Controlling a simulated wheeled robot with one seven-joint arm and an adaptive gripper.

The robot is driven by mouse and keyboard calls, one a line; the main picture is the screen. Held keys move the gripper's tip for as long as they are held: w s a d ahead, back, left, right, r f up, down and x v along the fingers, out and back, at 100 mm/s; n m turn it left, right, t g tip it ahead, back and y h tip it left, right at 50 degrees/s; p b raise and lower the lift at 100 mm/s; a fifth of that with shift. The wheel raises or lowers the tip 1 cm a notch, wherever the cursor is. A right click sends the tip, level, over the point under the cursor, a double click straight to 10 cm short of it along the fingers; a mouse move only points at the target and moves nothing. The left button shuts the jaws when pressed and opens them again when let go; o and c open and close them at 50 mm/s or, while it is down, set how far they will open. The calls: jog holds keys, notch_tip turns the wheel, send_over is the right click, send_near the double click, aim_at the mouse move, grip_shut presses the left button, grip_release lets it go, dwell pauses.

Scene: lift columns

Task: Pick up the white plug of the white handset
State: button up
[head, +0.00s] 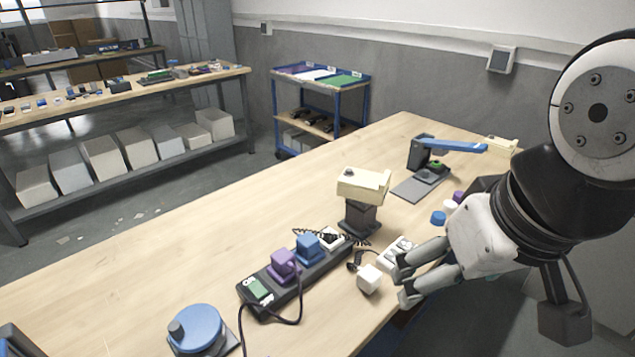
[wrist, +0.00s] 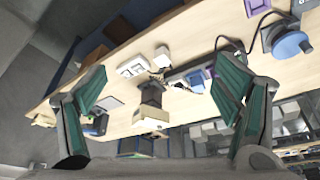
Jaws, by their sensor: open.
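A white cube-shaped plug (head: 370,279) lies on the wooden table near its front edge, beside the power strip. It also shows in the wrist view (wrist: 162,56). The white handset (head: 397,250) with dark marks lies just behind it, and at left of the plug in the wrist view (wrist: 132,67). A dark coiled cord (head: 356,262) lies near both; its ends are not clear. My gripper (head: 406,285) is open and empty, just right of the plug in the head view. In the wrist view its fingers (wrist: 162,78) are spread wide, with plug and column between them.
The black power strip (head: 299,283) holds purple, blue and white plugs. A cream-topped lift column (head: 362,187) stands behind the handset. A blue-armed device (head: 448,145) stands farther back, a blue round device (head: 195,329) at front left. The table's left middle is clear.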

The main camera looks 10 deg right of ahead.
jog(key=shift+c, duration=0.5)
jog(key=shift+w, duration=0.1)
jog(key=c, duration=0.4)
jog(key=shift+w+r, duration=0.1)
jog(key=shift+w, duration=0.15)
jog(key=shift+c, duration=0.7)
jog(key=m+g+p, duration=0.4)
jog(key=m+p, duration=0.2)
jog(key=m, duration=0.5)
send_over(370, 273)
notch_tip(370, 273, down, 11)
jog(key=f, duration=0.2)
jog(key=f+b, duration=0.1)
jog(key=f, duration=0.5)
jog(key=shift+s+a+f, duration=0.15)
jog(key=shift+a, duration=0.15)
jog(key=f, duration=0.4)
jog(key=shift+d, duration=0.35)
jog(key=shift+f, duration=0.55)
